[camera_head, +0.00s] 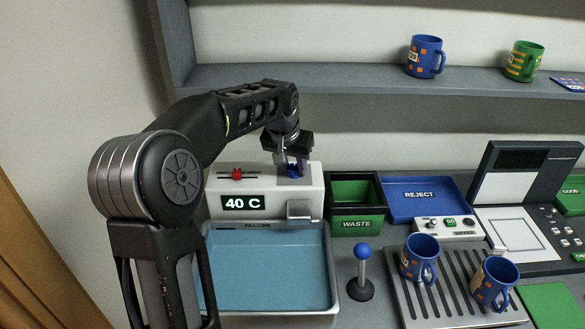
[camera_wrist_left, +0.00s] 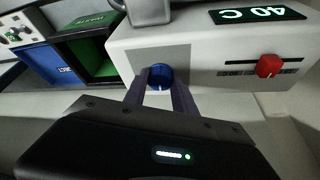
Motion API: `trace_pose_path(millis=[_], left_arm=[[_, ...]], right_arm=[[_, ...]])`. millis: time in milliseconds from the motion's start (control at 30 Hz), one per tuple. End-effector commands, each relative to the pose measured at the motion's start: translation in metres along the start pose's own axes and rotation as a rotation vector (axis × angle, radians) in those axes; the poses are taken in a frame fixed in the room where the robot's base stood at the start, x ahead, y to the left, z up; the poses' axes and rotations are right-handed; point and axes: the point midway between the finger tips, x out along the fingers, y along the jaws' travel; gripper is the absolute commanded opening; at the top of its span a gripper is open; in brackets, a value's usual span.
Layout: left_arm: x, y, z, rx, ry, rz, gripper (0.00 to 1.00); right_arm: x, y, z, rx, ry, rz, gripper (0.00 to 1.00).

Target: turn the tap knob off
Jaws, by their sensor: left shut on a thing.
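The tap unit (camera_head: 259,185) is a white box with a green "40 C" display, a red slider (camera_head: 237,174) and a grey spout (camera_head: 299,209). The blue tap knob (camera_head: 293,172) is on its top at the right. My left gripper (camera_head: 292,165) reaches down over it. In the left wrist view the blue knob (camera_wrist_left: 160,77) sits between the two fingers of my left gripper (camera_wrist_left: 159,82), which is shut on it. A white mark shows on the knob. No stream of water is visible below the spout. My right gripper is not in view.
A basin (camera_head: 265,268) of blue water stands below the tap unit. A green waste bin (camera_head: 354,196), a blue reject tray (camera_head: 424,197), a blue-topped lever (camera_head: 362,270) and a drip rack with two blue mugs (camera_head: 418,257) are to the right. A shelf (camera_head: 330,76) runs above.

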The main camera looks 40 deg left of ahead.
Motion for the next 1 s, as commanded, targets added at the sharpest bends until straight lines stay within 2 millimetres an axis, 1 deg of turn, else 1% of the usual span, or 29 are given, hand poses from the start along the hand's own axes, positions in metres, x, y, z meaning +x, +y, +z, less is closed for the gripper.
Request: trace_pose_path(millis=[33,500,800,1000], left_arm=[[0.001,0.002,0.0,-0.036,0.002,-0.016,0.0],[0.001,0.005,-0.001,-0.451,0.001,-0.188,0.0],[0.001,0.006,-0.003,-0.698,0.001,-0.291,0.0],[0.001,0.007,-0.003,-0.815,0.0,-0.338,0.0]], right_arm=[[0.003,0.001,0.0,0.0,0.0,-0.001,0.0],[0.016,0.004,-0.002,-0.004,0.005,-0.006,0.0],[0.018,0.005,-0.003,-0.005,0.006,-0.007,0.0],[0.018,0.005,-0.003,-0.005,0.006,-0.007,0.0]])
